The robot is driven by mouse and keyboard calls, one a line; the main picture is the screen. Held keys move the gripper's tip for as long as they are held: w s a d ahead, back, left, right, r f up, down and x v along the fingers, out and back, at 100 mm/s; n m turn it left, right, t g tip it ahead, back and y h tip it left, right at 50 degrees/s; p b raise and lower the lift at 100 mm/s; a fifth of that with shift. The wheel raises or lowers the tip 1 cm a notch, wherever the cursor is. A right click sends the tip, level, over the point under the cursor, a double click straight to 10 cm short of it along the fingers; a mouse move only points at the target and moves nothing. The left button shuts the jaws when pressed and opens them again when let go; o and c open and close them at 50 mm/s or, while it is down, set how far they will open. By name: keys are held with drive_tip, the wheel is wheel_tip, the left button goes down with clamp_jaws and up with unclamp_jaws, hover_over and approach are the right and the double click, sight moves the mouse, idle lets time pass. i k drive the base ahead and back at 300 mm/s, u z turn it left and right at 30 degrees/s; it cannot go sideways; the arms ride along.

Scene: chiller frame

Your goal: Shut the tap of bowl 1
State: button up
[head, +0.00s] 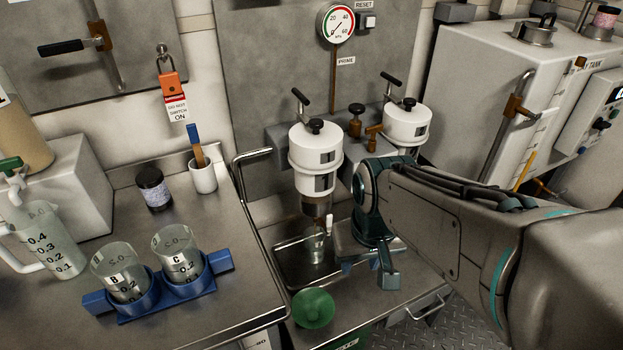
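Bowl 1 (315,160) is the left of two white filter bowls on the back panel; its label looks like a 1. Below its dark amber lower end (316,204) a small pale upright tap handle (329,221) shows. A small clear cup (316,248) stands under it in a metal tray (290,266). Whether liquid is running is too small to tell. My teal gripper (367,268) is right of the tap and slightly lower, pointing down, apart from the handle in this view. Its two fingers are spread, with nothing seen between them.
My arm hides what lies below the second white bowl (407,126). A green funnel-like item (313,308) is in front of the tray. Beakers B and C stand in a blue holder (150,306) on the left bench. A bent metal rail (238,190) stands left of bowl 1.

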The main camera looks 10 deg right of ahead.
sight(328, 228)
drive_tip(key=k, duration=1.3)
drive_tip(key=u, duration=0.3)
drive_tip(key=i, duration=0.8)
drive_tip(key=z, duration=0.4)
